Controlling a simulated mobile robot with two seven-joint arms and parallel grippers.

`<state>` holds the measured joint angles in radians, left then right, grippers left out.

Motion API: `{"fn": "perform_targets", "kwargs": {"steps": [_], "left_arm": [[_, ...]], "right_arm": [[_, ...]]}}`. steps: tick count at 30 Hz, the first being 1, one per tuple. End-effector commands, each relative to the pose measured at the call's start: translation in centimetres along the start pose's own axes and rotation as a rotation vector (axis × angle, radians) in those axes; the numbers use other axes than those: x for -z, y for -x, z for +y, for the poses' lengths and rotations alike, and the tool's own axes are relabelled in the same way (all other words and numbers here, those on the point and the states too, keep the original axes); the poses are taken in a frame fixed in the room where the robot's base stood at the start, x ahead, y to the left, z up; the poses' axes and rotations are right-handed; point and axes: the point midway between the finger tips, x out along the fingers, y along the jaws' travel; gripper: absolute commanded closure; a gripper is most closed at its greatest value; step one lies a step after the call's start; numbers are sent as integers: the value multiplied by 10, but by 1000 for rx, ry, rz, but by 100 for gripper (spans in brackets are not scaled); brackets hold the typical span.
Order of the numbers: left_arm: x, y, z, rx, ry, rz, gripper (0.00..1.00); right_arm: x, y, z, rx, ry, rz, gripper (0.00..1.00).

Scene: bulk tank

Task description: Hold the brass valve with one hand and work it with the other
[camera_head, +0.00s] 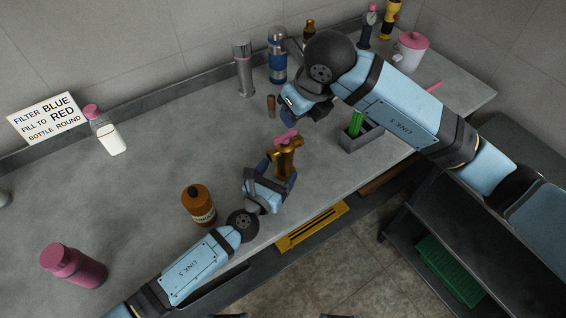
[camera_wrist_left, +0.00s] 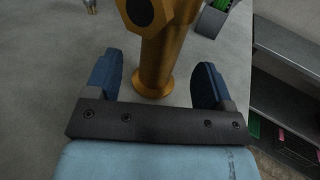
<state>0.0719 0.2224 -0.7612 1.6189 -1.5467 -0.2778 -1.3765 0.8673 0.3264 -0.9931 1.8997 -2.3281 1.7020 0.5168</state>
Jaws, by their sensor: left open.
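The brass valve (camera_head: 286,161) stands upright on the counter near its front edge, with a pink handle (camera_head: 285,137) on top. It also shows in the left wrist view (camera_wrist_left: 156,62), where the handle is out of frame. My left gripper (camera_head: 279,173) is open, with one blue finger on each side of the brass stem. In the left wrist view, gaps show between the fingers (camera_wrist_left: 159,80) and the stem. My right gripper (camera_head: 290,106) is above the counter behind the valve, apart from the handle. Its own wrist partly hides it, so its opening is unclear.
A grey bin (camera_head: 361,138) with a green item stands right of the valve. A brown bottle (camera_head: 198,204) stands left of my left gripper. Several bottles line the wall. A pink bottle (camera_head: 73,266) stands at front left. The counter's left middle is clear.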

Motion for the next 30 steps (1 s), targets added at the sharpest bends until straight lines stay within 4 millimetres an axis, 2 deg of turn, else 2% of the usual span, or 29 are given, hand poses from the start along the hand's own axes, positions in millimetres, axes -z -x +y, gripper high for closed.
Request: {"fn": "perform_targets", "kwargs": {"steps": [3, 7, 18, 26, 28, 30], "left_arm": [[-1, -17, 0, 0, 0, -1, 24], [0, -28, 0, 0, 0, 0, 24], [0, -32, 0, 0, 0, 0, 24], [0, -32, 0, 0, 0, 0, 84], [0, -32, 0, 0, 0, 0, 86], [0, -32, 0, 0, 0, 0, 86]], "right_arm": [[0, 0, 0, 0, 0, 0, 57], [0, 0, 0, 0, 0, 0, 57], [0, 0, 0, 0, 0, 0, 57], [0, 0, 0, 0, 0, 0, 57], [0, 0, 0, -1, 1, 0, 64], [0, 0, -1, -3, 15, 4, 64]]}}
